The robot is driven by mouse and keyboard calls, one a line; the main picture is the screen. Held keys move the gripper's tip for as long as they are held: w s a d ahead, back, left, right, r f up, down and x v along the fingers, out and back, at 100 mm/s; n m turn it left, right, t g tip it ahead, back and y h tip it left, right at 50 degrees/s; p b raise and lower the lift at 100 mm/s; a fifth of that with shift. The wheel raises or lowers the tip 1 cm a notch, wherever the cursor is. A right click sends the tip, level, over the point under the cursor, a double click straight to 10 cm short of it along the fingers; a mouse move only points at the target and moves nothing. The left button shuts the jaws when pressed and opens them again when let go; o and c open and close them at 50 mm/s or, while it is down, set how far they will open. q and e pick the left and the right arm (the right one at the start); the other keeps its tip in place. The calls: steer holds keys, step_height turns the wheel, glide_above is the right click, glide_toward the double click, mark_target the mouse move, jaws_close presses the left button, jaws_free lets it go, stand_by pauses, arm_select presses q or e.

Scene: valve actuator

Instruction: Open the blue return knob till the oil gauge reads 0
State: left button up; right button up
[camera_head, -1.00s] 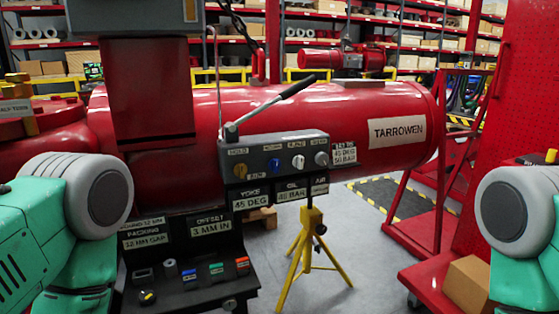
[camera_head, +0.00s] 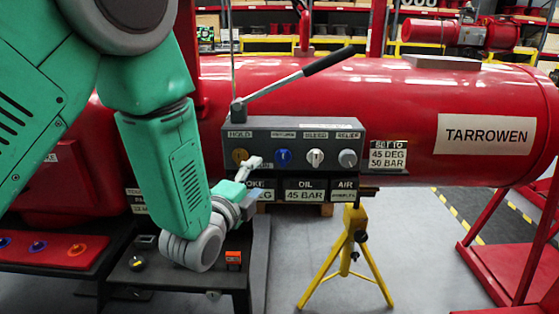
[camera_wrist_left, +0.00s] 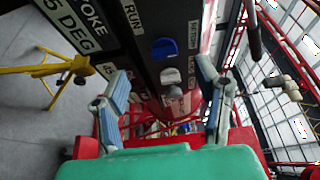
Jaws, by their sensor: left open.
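The oil gauge (camera_head: 305,196) below reads 45 BAR. My left gripper (camera_head: 258,163) is open just left of the blue knob and appears apart from it. In the left wrist view the blue knob (camera_wrist_left: 164,48) lies beyond and between the open fingers (camera_wrist_left: 163,75), with the bleed knob (camera_wrist_left: 170,76) below it. The yoke gauge is partly hidden by my gripper. My right gripper is out of view.
A grey relief knob (camera_head: 347,158) sits at the panel's right. A black-handled lever (camera_head: 300,80) rises above the panel. The red TARROWEN cylinder (camera_head: 400,100) is behind it. A yellow tripod (camera_head: 345,260) stands below, with open floor around it.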

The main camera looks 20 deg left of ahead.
mark_target(283, 162)
arm_select(q)
steer(key=w+d, duration=0.1)
steer(key=w, duration=0.2)
steer(key=w+d, duration=0.2)
steer(key=w, duration=0.1)
steer(key=w+d, duration=0.2)
steer(key=w, duration=0.1)
steer(key=shift+w+r+b, duration=0.2)
steer(key=shift+w+b, duration=0.15)
steer(key=shift+w+a, duration=0.25)
steer(key=shift+w+a+f, duration=0.1)
steer(key=shift+w+a, duration=0.05)
steer(key=shift+a, duration=0.35)
steer(key=shift+w+a+f, duration=0.1)
steer(key=shift+a, duration=0.65)
steer(key=shift+d+r, duration=0.15)
steer(key=shift+d, duration=0.5)
steer(key=c, duration=1.1)
steer(key=shift+d, duration=0.4)
steer(key=shift+c, duration=0.3)
steer(key=shift+a, duration=0.1)
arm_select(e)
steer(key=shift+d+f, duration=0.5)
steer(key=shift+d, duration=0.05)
arm_select(q)
steer(key=shift+a, duration=0.1)
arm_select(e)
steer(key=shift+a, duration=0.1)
